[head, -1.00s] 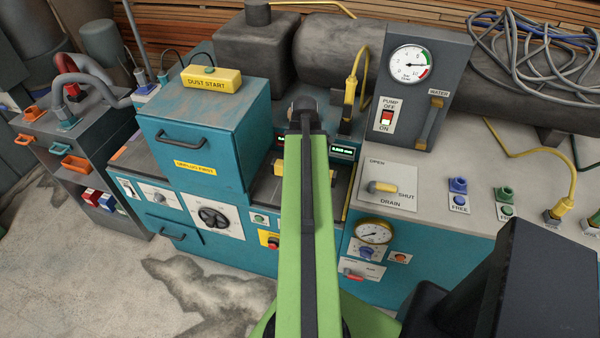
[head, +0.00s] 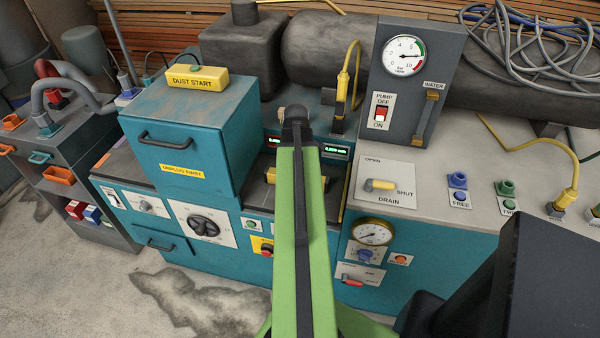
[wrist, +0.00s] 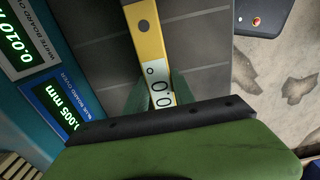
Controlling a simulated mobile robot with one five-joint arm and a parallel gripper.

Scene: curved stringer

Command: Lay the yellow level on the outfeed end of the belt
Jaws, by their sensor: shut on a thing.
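The yellow level (wrist: 147,38) is a slim bar with a pale end label reading 0.0. In the wrist view my gripper (wrist: 161,93) is shut on it near the labelled end, and the bar points away from the jaws over the dark grey belt (wrist: 205,45). Whether the level touches the belt cannot be told. In the head view my green arm hides the gripper. A yellow piece of the level (head: 271,176) shows left of the arm, over the dark belt (head: 258,196) set in the teal machine.
Two green-digit readouts (wrist: 58,108) stand beside the belt. A teal cabinet (head: 190,135) rises left of the belt. A grey gauge panel (head: 415,80) and a yellow-topped plug (head: 343,85) stand at the back right. The grey top with the drain lever (head: 380,185) lies to the right.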

